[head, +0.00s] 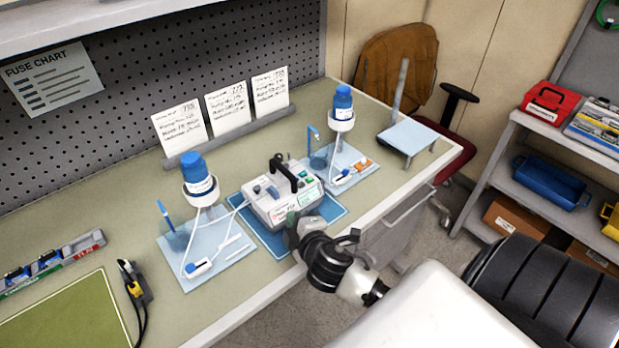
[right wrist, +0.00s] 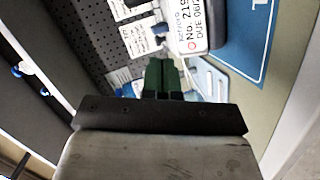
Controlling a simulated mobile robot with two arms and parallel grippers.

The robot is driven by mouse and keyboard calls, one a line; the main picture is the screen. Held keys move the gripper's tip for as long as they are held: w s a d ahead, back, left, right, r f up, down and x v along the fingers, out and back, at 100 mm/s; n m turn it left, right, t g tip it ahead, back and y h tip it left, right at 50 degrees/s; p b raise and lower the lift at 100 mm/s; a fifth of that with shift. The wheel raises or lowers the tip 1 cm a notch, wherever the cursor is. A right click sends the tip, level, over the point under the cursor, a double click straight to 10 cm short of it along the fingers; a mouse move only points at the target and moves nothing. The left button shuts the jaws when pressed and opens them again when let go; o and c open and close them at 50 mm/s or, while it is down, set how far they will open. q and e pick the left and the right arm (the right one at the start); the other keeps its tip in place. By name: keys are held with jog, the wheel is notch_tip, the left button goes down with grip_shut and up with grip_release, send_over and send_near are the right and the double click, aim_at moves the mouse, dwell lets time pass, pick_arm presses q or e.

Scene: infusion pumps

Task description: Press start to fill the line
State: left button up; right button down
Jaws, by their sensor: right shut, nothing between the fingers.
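The infusion pump (head: 264,211) is a white box with a black carry handle, a small screen and buttons. It stands on a blue mat (head: 252,225) near the front edge of the bench. My right gripper (head: 293,226) is at the pump's front side, shut and empty. In the right wrist view the dark green fingers (right wrist: 164,72) are together, close to the labelled pump casing (right wrist: 190,22). Whether they touch it cannot be told. The start button cannot be singled out. My left gripper is not in view.
Another bottle (head: 342,107) stands to the right. Note cards (head: 228,107) stand behind. A chair (head: 398,65) and a shelf (head: 540,140) are at the right.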

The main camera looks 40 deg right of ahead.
jog(key=w+a+r+n+t+y, duration=0.1)
jog(key=w+r+n+t+y, duration=0.35)
jog(key=r+n, duration=0.35)
jog(key=r+n+g, duration=0.1)
jog(key=n+g, duration=0.9)
jog(key=n, duration=1.8)
send_over(309, 180)
jog(key=shift+r+y, duration=0.15)
jog(key=shift+y, duration=0.2)
notch_tip(309, 180, down, 8)
jog(key=b, duration=0.3)
jog(key=shift+r+b, duration=0.1)
jog(key=shift+b, duration=0.2)
jog(key=shift+f+b, duration=0.5)
